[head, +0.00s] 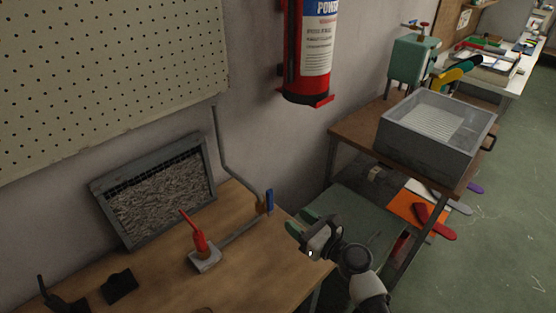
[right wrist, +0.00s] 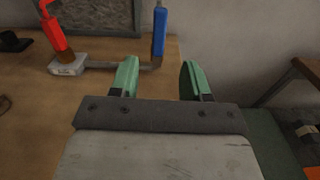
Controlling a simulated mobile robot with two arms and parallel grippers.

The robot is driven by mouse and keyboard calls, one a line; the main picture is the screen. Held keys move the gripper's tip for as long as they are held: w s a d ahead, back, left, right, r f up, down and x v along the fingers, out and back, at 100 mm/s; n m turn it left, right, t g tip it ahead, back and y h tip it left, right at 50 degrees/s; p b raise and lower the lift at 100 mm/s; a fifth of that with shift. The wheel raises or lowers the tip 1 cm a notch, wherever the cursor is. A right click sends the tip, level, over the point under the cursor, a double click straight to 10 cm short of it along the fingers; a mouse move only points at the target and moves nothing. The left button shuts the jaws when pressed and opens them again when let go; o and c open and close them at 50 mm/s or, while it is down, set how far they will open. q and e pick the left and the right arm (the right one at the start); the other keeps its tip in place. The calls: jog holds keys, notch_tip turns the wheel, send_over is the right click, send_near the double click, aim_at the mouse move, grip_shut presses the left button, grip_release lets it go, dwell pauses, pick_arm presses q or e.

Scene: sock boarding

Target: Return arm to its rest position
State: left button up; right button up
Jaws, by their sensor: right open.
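My right gripper (head: 300,221) shows in the lower middle of the head view, near the right end of the wooden workbench (head: 262,262). Its two green fingers stand apart with nothing between them. In the right wrist view the open gripper (right wrist: 158,72) points toward the bench's edge and the wall, with the blue-handled end (right wrist: 159,32) of a bent metal rod beyond the fingers. My left gripper and arm are not in view.
A fire extinguisher (head: 312,50) hangs on the wall. A grey metal bin (head: 436,150) stands on a brown table at right. Green floor (head: 510,225) is clear at far right.

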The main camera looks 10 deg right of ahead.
jog(key=s+a+n+g, duration=0.1)
jog(key=s+n, duration=0.1)
jog(key=n, duration=0.1)
jog(key=s+a+f+n+g, duration=0.1)
jog(key=s+n+g, duration=0.1)
jog(key=s+n, duration=0.1)
jog(key=s+a+f+n+g, duration=0.1)
jog(key=s+n, duration=0.2)
jog(key=n, duration=0.2)
jog(key=shift+s+a+f+g+y, duration=0.1)
jog(key=shift+f+g+y, duration=0.05)
jog(key=shift+g+y, duration=0.2)
jog(key=s+d+f+n+g+h, duration=0.1)
jog(key=s+d+n+g+h, duration=0.3)
jog(key=s+n, duration=0.6)
jog(key=s+d+n+g+h, duration=0.3)
jog(key=s+d+n+h, duration=0.3)
jog(key=s+n, duration=0.45)
notch_tip(320, 180, down, 26)
jog(key=g, duration=0.1)
jog(key=s+d+f+g, duration=0.1)
jog(key=s+d+f, duration=0.1)
jog(key=s+f, duration=1.4)
jog(key=shift+s+f+h, duration=0.2)
jog(key=shift+s+h, duration=0.15)
jog(key=shift+s, duration=0.05)
